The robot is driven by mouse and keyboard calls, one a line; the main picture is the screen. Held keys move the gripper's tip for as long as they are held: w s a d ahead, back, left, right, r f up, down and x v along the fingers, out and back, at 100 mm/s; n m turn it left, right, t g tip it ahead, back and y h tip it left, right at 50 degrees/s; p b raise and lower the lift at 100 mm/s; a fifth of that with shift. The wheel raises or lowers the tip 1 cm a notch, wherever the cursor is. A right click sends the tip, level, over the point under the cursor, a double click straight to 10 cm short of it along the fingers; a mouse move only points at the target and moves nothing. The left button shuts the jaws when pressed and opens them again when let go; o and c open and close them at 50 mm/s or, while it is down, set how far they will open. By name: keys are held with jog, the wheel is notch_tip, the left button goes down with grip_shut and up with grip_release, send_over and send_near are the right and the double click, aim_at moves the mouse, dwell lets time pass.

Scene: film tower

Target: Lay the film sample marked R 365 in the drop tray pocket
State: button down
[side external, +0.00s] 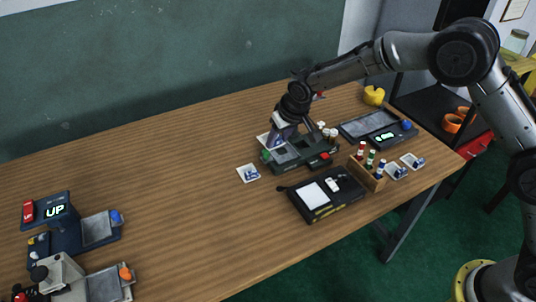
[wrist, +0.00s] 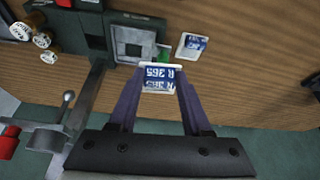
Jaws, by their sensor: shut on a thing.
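The film sample marked R 365 (wrist: 158,78) is a small white-edged card with blue and white print in the wrist view. My gripper (wrist: 158,72) is shut on it, one purple finger at each side. In the side external view my gripper (side external: 275,143) is at the left rear of a dark green-grey device (side external: 318,157) with a red button. A pale card edge (side external: 263,140) shows beside the fingers there. The wrist view shows a square recess (wrist: 133,42) in a dark device near the held sample. I cannot tell which tray is the drop tray; its pocket is not clearly identifiable.
A loose sample (side external: 248,173) lies left of the device. A black case with a white pad (side external: 314,194) lies in front. A wooden rack of small bottles (side external: 366,174) and two more samples stand right. The middle table is clear.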

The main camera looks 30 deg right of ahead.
jog(key=shift+m, duration=0.5)
jog(key=shift+w+d+f, duration=0.25)
jog(key=shift+d+f, duration=0.55)
jog(key=shift+f, duration=0.35)
jog(key=shift+w+d+f, duration=0.3)
jog(key=shift+d+f, duration=0.5)
jog(key=shift+f, duration=0.35)
jog(key=shift+w+d+f, duration=0.25)
jog(key=shift+d+f, duration=0.55)
jog(key=shift+f, duration=0.35)
jog(key=shift+f, duration=0.35)
grip_release()
jog(key=shift+r, duration=0.1)
notch_tip(320, 180, up, 7)
